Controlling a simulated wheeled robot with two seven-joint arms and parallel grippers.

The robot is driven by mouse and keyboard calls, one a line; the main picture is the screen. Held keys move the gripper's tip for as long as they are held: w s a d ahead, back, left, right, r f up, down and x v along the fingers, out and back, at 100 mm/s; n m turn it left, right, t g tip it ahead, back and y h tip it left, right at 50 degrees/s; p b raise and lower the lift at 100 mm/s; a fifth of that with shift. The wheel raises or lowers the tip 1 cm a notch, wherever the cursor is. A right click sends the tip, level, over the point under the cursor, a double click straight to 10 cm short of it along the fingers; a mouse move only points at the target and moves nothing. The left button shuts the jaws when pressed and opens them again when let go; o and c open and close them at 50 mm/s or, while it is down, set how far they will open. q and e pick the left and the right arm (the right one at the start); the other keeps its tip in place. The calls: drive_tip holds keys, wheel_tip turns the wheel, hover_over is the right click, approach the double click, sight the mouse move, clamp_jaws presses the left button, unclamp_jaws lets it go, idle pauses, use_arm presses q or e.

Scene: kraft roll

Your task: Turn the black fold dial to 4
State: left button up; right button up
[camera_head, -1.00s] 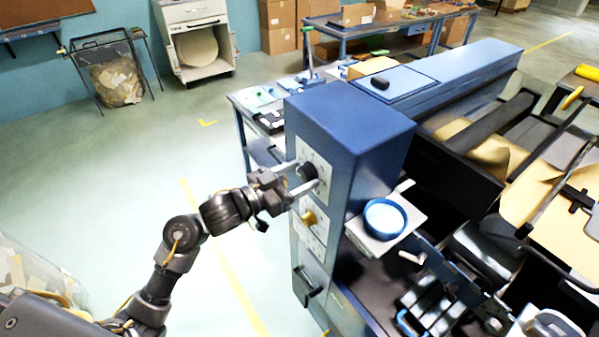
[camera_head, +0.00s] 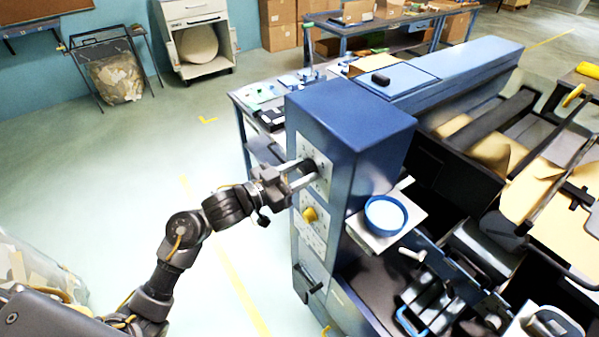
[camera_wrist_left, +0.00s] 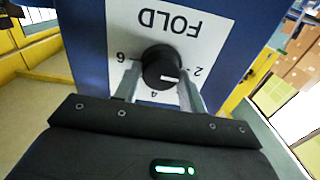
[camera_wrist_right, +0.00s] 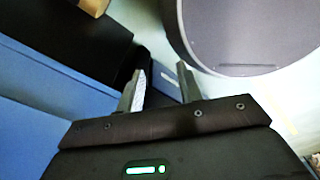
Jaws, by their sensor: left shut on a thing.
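The black fold dial (camera_head: 309,167) is on the upper white plate of the blue machine cabinet (camera_head: 345,130). In the left wrist view the dial (camera_wrist_left: 162,66) sits on a plate marked FOLD, seen upside down, with 6, 4 and 2 around it. My left gripper (camera_head: 308,169) is shut on the dial, one finger on each side. My right gripper (camera_wrist_right: 160,88) shows only in its own wrist view, open and empty, its fingers apart.
A yellow knob (camera_head: 309,214) is on the plate just below the dial, and a black handle (camera_head: 308,279) is lower down. A blue round dish (camera_head: 385,215) sits on a bracket at the cabinet's right side. Open floor lies left of the cabinet.

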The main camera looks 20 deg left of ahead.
use_arm(q)
drive_tip(key=shift+m, duration=0.3)
drive_tip(key=m+b, duration=0.1)
drive_tip(key=m, duration=0.2)
drive_tip(key=shift+f+m+b, duration=0.15)
drive_tip(key=shift+m+b, duration=0.2)
drive_tip(key=shift+m, duration=0.05)
drive_tip(key=m+b, duration=0.2)
drive_tip(key=m, duration=0.2)
drive_tip(key=shift+s+d+m, duration=0.1)
drive_tip(key=shift+m, duration=0.2)
drive_tip(key=m+b, duration=0.3)
drive_tip(key=m, duration=0.1)
drive_tip(key=shift+f+b, duration=0.2)
drive_tip(key=shift+b, duration=0.15)
drive_tip(key=shift+r+m+b, duration=0.1)
drive_tip(key=shift+m+b, duration=1.45)
drive_tip(key=shift+m, duration=0.75)
drive_tip(key=o, duration=1)
drive_tip(key=shift+d, duration=0.15)
drive_tip(key=shift+c, duration=0.2)
